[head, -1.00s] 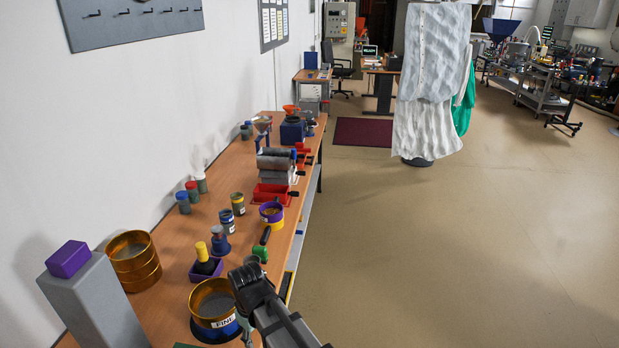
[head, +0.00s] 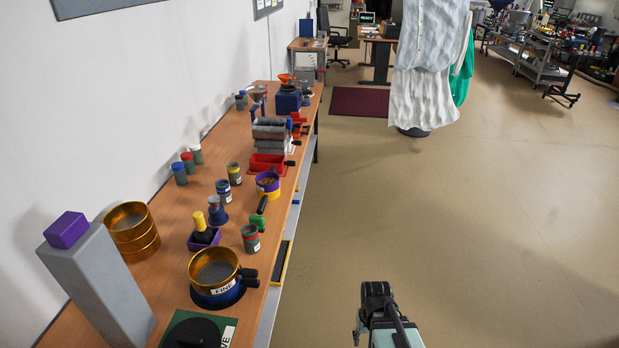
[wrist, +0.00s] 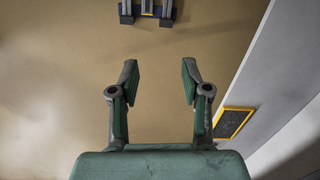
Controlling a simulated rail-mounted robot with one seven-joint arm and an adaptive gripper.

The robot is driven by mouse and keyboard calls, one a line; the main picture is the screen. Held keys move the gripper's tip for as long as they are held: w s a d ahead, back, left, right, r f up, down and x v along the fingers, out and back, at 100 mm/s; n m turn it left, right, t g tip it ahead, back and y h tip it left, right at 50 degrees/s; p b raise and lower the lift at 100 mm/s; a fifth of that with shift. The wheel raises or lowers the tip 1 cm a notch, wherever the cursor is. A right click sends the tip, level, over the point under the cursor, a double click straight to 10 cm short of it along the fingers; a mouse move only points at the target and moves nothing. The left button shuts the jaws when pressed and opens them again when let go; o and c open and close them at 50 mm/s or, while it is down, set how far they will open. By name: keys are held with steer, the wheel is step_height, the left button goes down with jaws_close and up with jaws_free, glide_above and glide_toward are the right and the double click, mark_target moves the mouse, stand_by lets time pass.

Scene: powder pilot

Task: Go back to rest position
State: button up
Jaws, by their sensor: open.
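My gripper (head: 377,290) is off to the right of the workbench (head: 172,262), above the open floor. In the wrist view my gripper (wrist: 160,78) has its two fingers spread apart, with only bare floor between them. It holds nothing and touches nothing that I can see. In the head view it is at the bottom, right of the sieve labelled FINE (head: 214,268), with a clear gap to the bench's front edge.
A small jar (head: 251,239) stands near the bench's front edge. A grey column with a purple block (head: 66,230) rises at lower left. A yellow-framed dark panel (head: 283,263) sits below the bench edge. Floor to the right is free; hanging white coats (head: 425,70) are farther back.

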steer(key=s+f+g, duration=0.3)
steer(key=s+f, duration=0.5)
steer(key=s, duration=0.5)
steer(key=s+f+g, duration=0.3)
steer(key=s+f, duration=0.5)
steer(key=s, duration=0.6)
steer(key=shift+s, duration=0.2)
